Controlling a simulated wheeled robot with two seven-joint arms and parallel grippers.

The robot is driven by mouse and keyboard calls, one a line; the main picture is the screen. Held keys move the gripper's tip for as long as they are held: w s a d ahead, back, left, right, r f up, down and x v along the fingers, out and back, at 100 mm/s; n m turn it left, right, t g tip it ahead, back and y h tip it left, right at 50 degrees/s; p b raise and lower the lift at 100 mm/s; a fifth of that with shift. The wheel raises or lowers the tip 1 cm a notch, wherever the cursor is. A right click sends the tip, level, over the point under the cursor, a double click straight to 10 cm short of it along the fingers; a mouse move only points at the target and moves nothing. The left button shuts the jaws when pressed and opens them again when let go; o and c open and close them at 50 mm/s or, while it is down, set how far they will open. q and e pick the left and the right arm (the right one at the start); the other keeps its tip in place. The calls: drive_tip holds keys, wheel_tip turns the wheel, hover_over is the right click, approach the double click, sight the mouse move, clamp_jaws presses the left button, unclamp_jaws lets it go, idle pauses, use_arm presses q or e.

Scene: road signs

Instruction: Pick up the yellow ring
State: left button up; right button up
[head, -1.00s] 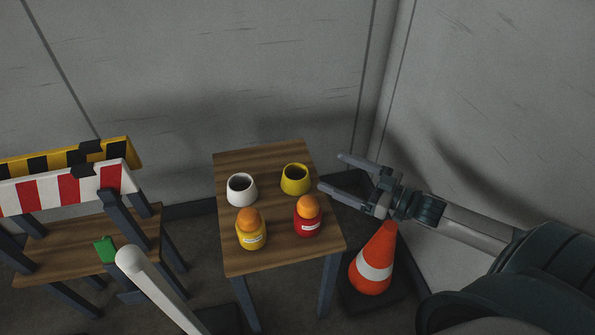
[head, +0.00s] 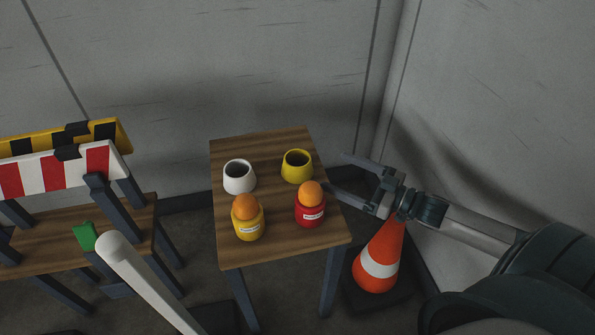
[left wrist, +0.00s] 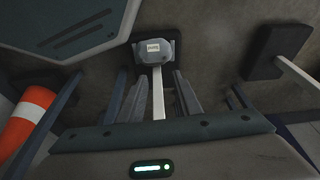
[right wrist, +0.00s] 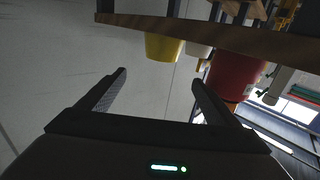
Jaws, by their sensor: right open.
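The yellow ring (head: 297,167) stands on the far right part of the small wooden table (head: 230,258). It is a thick, rounded ring with a dark opening on top. My right gripper (head: 338,170) is open and empty just beyond the table's right edge, its fingers pointing left toward the ring but apart from it.
A white ring (head: 239,177) stands left of the yellow one. A yellow jar (head: 248,225) and a red jar (head: 310,210), each topped by an orange ball, stand nearer. An orange cone (head: 380,260) stands below my right gripper. Striped barriers (head: 62,172) are at left; walls close the back.

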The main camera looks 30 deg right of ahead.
use_arm(q)
drive_tip(key=shift+v, duration=1.05)
use_arm(e)
drive_tip(key=shift+f, duration=0.4)
use_arm(q)
drive_tip(key=shift+s+a, duration=0.1)
drive_tip(key=shift+s, duration=0.05)
use_arm(e)
approach(287, 155)
drive_tip(key=w, duration=0.1)
drive_tip(key=w+a, duration=0.1)
drive_tip(key=w+r, duration=0.1)
drive_tip(key=shift+w+a, duration=0.2)
drive_tip(key=shift+a, duration=0.15)
drive_tip(key=shift+w+a, duration=0.4)
drive_tip(key=shift+w, duration=0.2)
use_arm(q)
drive_tip(key=shift+f, duration=0.1)
use_arm(e)
drive_tip(key=shift+f+x, duration=0.2)
drive_tip(key=shift+x, duration=1.1)
drive_tip(key=shift+f+x, duration=0.2)
drive_tip(key=shift+x, duration=1.1)
drive_tip(key=shift+a, duration=0.1)
drive_tip(key=c, duration=1.1)
